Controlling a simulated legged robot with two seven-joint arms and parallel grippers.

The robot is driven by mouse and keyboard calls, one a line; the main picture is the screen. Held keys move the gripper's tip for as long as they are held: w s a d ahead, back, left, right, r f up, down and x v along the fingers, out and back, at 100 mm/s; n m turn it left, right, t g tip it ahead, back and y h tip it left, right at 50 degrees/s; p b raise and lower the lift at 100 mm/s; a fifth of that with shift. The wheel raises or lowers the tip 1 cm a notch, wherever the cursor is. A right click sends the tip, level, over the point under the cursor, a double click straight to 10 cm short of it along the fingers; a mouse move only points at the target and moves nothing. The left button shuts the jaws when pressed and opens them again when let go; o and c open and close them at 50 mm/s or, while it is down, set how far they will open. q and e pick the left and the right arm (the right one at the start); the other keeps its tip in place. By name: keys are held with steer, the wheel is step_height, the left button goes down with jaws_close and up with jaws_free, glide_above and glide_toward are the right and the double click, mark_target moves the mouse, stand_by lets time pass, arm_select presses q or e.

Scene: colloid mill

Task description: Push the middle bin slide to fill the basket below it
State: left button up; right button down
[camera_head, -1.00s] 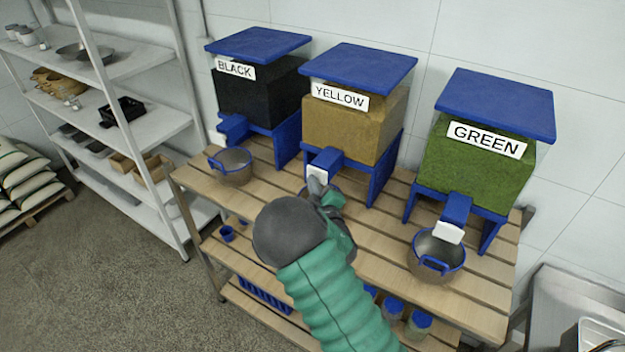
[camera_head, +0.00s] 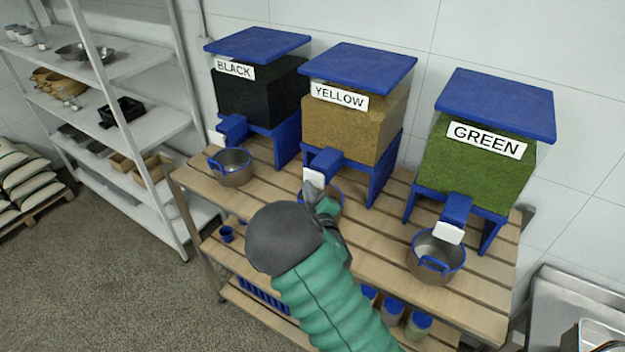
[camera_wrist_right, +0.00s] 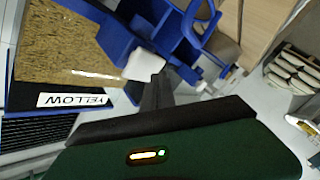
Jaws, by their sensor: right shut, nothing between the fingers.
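The middle bin (camera_head: 352,125), labelled YELLOW, holds yellowish-brown grain under a blue lid. Its blue slide (camera_head: 325,162) sticks out at the front with a white end plate (camera_head: 314,179). The metal basket (camera_head: 336,203) below it is mostly hidden behind my right gripper. My right gripper (camera_head: 309,188) is shut and empty, its tips at the lower edge of the white plate. In the right wrist view the fingers (camera_wrist_right: 157,90) are close to the white plate (camera_wrist_right: 145,66); I cannot tell whether they touch. My left gripper is not in view.
The BLACK bin (camera_head: 258,95) with its basket (camera_head: 232,168) stands left, the GREEN bin (camera_head: 475,165) with its basket (camera_head: 437,258) right. All stand on a slatted wooden table (camera_head: 365,262). A shelf rack (camera_head: 140,65) is at the left.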

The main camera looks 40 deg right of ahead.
steer(key=a, duration=0.1)
steer(key=s+a, duration=0.1)
steer(key=a, duration=0.1)
steer(key=s+a, duration=0.1)
steer(key=shift+a, duration=0.4)
steer(key=shift+d+f, duration=0.1)
stand_by(0.4)
